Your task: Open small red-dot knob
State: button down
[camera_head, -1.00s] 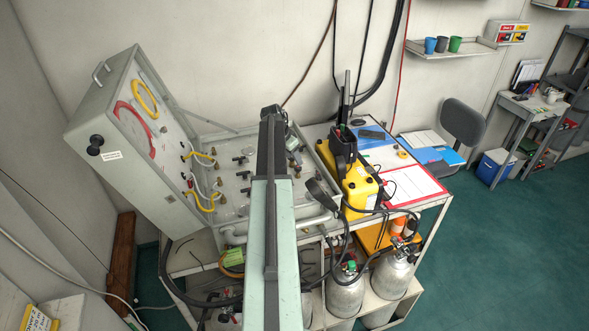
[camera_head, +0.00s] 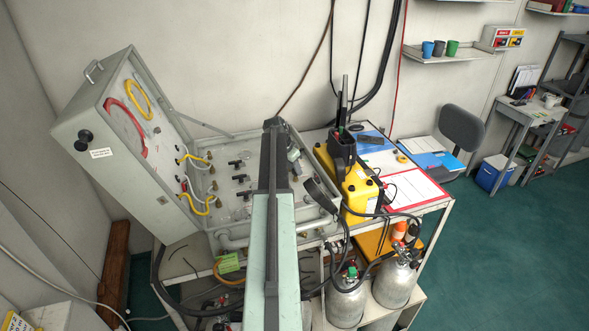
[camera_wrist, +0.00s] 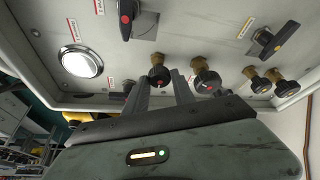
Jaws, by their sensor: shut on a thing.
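In the wrist view, a small black knob (camera_wrist: 159,73) on a brass stem stands out from the pale panel (camera_wrist: 190,18), with a red mark on its face. My gripper (camera_wrist: 158,78) has one finger on each side of this knob and is shut on it. A similar black knob with a red mark (camera_wrist: 207,82) sits just right of my right finger. In the head view, the open grey panel case (camera_head: 125,150) stands on the bench. My arm covers part of the panel there, and my gripper and the held knob are hidden behind it.
A larger black handle with a red dot (camera_wrist: 126,20) and a round white gauge (camera_wrist: 80,62) are on the panel's left. A black lever (camera_wrist: 268,43) and more knobs are at right. In the head view, a yellow unit (camera_head: 352,185) stands right of the panel, with gas cylinders (camera_head: 396,281) below.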

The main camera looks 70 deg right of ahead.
jog(key=shift+n, duration=0.3)
jog(key=n+t, duration=0.1)
jog(key=n, duration=0.1)
jog(key=shift+s+a+n, duration=0.1)
jog(key=shift+n, duration=0.3)
jog(key=n+t, duration=0.1)
jog(key=n, duration=0.2)
jog(key=shift+s+n+t+h, duration=0.15)
jog(key=shift+n+t+h, duration=0.15)
jog(key=shift+t, duration=0.1)
jog(key=n+t, duration=0.1)
jog(key=n, duration=0.2)
jog(key=shift+s+n+t+y, duration=0.1)
jog(key=shift+n+t+y, duration=0.25)
jog(key=shift+n, duration=0.65)
jog(key=shift+s+n+t+y, duration=0.1)
jog(key=shift+n+t+y, duration=0.25)
jog(key=shift+n, duration=0.65)
jog(key=c, duration=1.1)
grip_release()
jog(key=shift+w, duration=0.1)
